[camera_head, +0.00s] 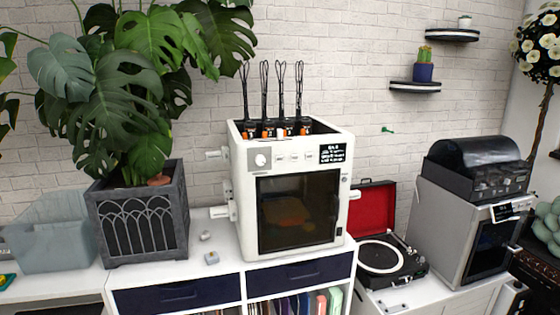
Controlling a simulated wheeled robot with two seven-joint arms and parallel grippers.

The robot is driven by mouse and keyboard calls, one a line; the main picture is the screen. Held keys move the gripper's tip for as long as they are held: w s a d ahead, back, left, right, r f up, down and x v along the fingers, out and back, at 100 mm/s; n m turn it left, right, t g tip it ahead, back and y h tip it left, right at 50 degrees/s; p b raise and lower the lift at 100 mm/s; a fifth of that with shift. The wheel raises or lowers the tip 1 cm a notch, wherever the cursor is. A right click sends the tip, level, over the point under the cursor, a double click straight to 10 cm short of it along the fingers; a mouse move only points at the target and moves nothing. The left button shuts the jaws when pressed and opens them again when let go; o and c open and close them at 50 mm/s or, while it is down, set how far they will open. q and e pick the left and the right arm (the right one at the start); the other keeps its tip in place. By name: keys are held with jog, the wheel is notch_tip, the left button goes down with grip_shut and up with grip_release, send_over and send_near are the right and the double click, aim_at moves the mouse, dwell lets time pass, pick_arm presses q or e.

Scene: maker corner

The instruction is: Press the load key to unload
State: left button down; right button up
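A white box-shaped machine, which looks like a 3D printer (237,184), stands on the white cabinet. Its top front panel has a round knob (260,160), a row of small pale keys (294,157) and a black display (332,154) with white text. The key labels and the text are too small to read, so I cannot tell which key is the load key. Several orange-and-black units with dark looped tubes (281,85) rise from its open top. Its dark front window (297,208) is closed, with an orange shape dimly visible inside. Neither gripper is in view.
A potted plant (140,228) stands left of the printer, its leaves close to the printer's top. Small grey pieces (212,257) lie on the cabinet top (222,278). A record player (388,256) and a second, grey machine (441,232) stand to the right. Space before the printer's panel is clear.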

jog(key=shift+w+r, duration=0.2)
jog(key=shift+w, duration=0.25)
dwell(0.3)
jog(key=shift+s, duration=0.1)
